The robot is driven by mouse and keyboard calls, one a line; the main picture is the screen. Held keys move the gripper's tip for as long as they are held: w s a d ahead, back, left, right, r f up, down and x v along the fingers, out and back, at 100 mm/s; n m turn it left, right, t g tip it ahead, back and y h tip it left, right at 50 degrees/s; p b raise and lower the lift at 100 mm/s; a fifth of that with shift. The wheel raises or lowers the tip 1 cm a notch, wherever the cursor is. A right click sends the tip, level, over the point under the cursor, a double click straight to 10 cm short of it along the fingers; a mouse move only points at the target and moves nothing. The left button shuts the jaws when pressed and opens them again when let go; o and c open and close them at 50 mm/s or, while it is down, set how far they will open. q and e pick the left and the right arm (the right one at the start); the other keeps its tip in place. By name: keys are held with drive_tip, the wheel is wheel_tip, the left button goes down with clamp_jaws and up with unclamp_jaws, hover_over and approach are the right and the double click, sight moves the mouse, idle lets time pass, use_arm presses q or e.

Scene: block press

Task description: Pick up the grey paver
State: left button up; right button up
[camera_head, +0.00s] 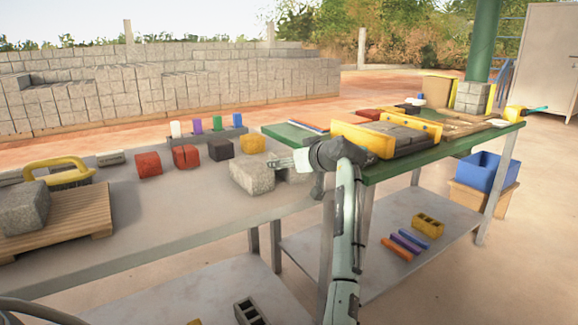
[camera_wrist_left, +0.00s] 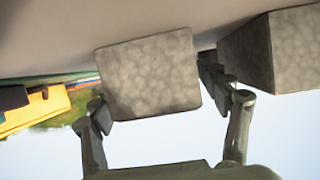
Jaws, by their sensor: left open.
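Two speckled grey pavers stand side by side at the right end of the grey table: a left one (camera_head: 251,176) and a right one (camera_head: 292,175), the right one partly hidden by my gripper. My left gripper (camera_head: 296,174) is at the right paver, open. In the left wrist view, which is upside down, one paver (camera_wrist_left: 148,75) shows between the two open fingers (camera_wrist_left: 157,98), and the other paver (camera_wrist_left: 285,50) is close outside the finger on the picture's right. I cannot tell whether the fingers touch either one. My right gripper is not in view.
Red blocks (camera_head: 149,164), a dark block (camera_head: 221,149) and a yellow block (camera_head: 252,143) stand behind the pavers. A yellow press frame (camera_head: 363,139) is on the green table to the right. Another grey block (camera_head: 22,208) sits on a wooden pallet (camera_head: 82,215) at left.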

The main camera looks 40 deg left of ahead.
sight(289, 156)
use_arm(q)
clamp_jaws()
drive_tip(key=shift+r, duration=0.2)
idle(0.5)
drive_tip(key=shift+w+r, duration=0.1)
drive_tip(key=shift+r, duration=0.55)
wheel_tip(289, 156, up, 3)
drive_tip(key=shift+r, duration=0.1)
drive_tip(key=s+a+r, duration=0.4)
drive_tip(key=s, duration=0.1)
drive_tip(key=s+a+r, duration=0.2)
drive_tip(key=s+a, duration=0.1)
drive_tip(key=shift+s+p, duration=0.15)
drive_tip(key=shift+p, duration=0.25)
drive_tip(key=shift+s+a+r, duration=0.2)
drive_tip(key=shift+s+a, duration=0.1)
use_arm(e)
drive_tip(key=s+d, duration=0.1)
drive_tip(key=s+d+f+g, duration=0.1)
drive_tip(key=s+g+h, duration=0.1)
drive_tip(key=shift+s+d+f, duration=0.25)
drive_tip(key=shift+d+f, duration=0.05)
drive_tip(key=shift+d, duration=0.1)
